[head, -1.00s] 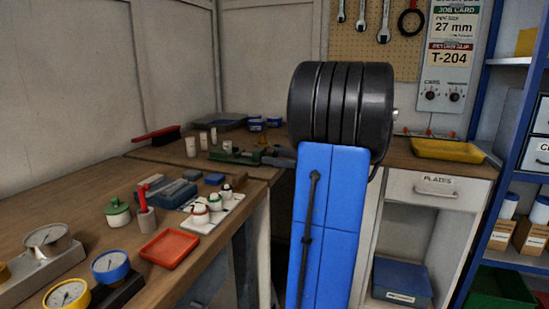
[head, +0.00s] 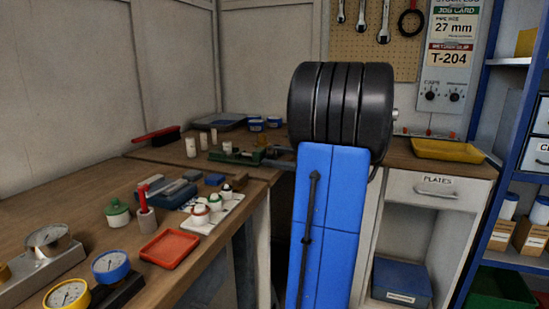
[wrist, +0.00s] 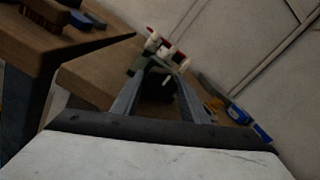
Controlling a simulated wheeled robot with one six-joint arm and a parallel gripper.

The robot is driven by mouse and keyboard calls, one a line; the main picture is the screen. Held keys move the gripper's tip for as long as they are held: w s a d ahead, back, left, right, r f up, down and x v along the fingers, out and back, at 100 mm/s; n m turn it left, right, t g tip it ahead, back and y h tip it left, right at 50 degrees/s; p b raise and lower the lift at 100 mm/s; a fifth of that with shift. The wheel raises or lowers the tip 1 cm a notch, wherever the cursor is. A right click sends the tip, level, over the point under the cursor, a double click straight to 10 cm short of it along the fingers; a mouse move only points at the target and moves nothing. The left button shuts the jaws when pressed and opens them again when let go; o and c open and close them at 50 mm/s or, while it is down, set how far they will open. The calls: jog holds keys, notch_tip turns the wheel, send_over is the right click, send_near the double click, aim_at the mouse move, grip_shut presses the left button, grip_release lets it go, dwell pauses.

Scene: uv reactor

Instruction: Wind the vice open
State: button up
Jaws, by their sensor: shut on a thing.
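The green vice (head: 238,156) sits on the back bench, left of my arm. In the wrist view its green body (wrist: 134,66) shows just beyond my fingers. My gripper (head: 272,160) reaches in from the right at the vice's near end. In the wrist view my gripper (wrist: 157,84) has its two fingers on either side of a dark part at the vice's end, which looks like its handle or knob. The fingers are shut on it. The exact contact and the jaw gap of the vice are too dark and small to tell.
White cylinders (head: 191,147) stand beside the vice, and a red-handled brush (head: 155,135) lies further left. The left bench holds gauges (head: 110,266), a red tray (head: 169,246) and a green pot (head: 117,212). A yellow tray (head: 447,150) lies on the right.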

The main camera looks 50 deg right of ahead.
jog(key=o, duration=1.1)
jog(key=shift+f, duration=0.1)
jog(key=shift+c, duration=0.2)
jog(key=shift+f, duration=0.1)
